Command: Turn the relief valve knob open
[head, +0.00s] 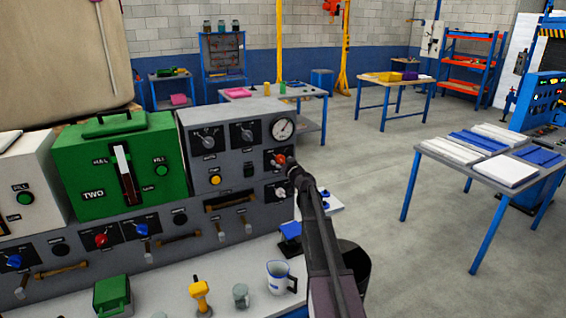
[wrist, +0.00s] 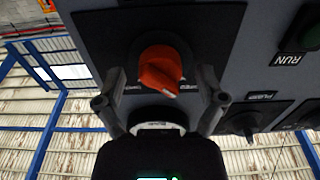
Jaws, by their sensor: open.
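A red-orange knob (wrist: 160,70) sits on a dark plate on the grey panel in the wrist view. Its label is too small to read, so I cannot tell for sure that it is the relief valve knob. My gripper (wrist: 165,88) is open, with one finger on each side of the knob. I cannot tell whether the fingers touch it. In the head view the red knob (head: 279,160) is at the panel's right end, below the round gauge (head: 283,129). My gripper (head: 293,170) reaches it from the lower right, and my arm hides part of the panel there.
A white bench top (head: 170,285) below the panel holds a mug (head: 279,277) and a yellow tool (head: 200,295).

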